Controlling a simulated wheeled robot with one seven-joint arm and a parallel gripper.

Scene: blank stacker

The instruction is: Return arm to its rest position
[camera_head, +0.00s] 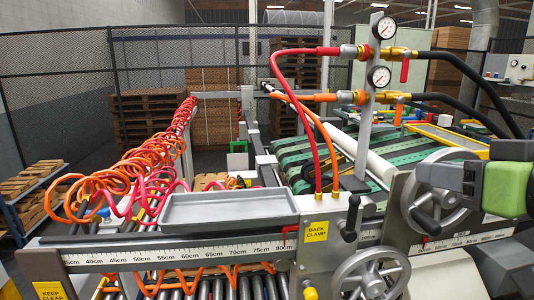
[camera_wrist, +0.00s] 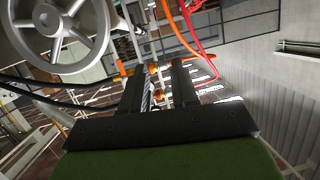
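My gripper (camera_wrist: 158,82) shows in the wrist view with its two dark fingers apart. Only background shows between them, so it is open and empty. In the head view my gripper (camera_head: 440,174) is at the right edge, its dark fingers pointing left from a green and dark body. It is in front of the machine's upper right part, near a handwheel. I cannot tell whether it touches the machine. The rest of my arm is mostly out of view.
A grey tray (camera_head: 228,208) sits on the ruler rail. Gauges (camera_head: 383,28) and red and orange hoses stand right of it. A large handwheel (camera_head: 372,274) is at the lower right; a handwheel (camera_wrist: 62,30) also shows close in the wrist view. A mesh fence (camera_head: 60,100) stands behind.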

